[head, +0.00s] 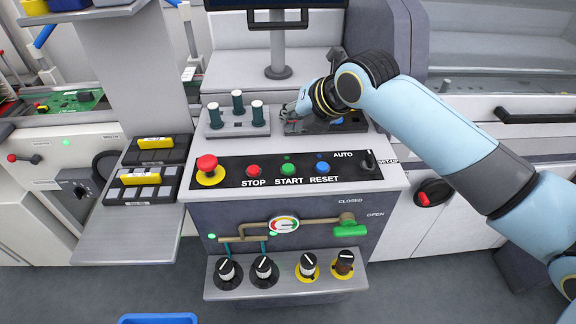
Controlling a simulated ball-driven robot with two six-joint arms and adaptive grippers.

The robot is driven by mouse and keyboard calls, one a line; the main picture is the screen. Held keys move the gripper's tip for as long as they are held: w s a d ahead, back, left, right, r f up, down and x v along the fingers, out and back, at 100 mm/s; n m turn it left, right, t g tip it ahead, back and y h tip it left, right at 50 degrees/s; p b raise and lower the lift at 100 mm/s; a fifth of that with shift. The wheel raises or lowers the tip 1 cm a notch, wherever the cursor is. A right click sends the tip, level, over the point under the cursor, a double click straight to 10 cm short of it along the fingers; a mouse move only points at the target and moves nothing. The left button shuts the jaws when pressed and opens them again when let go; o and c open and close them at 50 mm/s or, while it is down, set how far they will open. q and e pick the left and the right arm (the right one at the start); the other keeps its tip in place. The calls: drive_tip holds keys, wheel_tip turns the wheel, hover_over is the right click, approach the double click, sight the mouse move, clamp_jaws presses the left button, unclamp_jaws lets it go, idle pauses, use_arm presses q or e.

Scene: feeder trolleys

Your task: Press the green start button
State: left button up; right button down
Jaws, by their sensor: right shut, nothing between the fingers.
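The green start button (288,169) sits on the black control strip (238,176) above the label START. The red stop button (253,171) is to its left and the blue reset button (322,167) to its right. My right gripper (290,115) is above and behind the start button, near the grey block with dark green pegs. It is shut and empty, and apart from the button. Part of it is hidden by its own wrist. My left gripper is out of view.
A red emergency stop (208,164) on a yellow ring is at the strip's left end. A selector switch (367,160) is at its right end. Pegs (238,102) stand behind the strip. A valve with a green handle (350,230) and several knobs are below.

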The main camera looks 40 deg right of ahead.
drive_tip(key=shift+f, duration=0.1)
drive_tip(key=b, duration=0.7)
hover_over(291, 166)
wheel_tip(291, 166, down, 7)
drive_tip(key=shift+r, duration=0.1)
drive_tip(key=shift+f+b, duration=0.35)
drive_tip(key=shift+f, duration=0.6)
drive_tip(key=shift+f, duration=0.4)
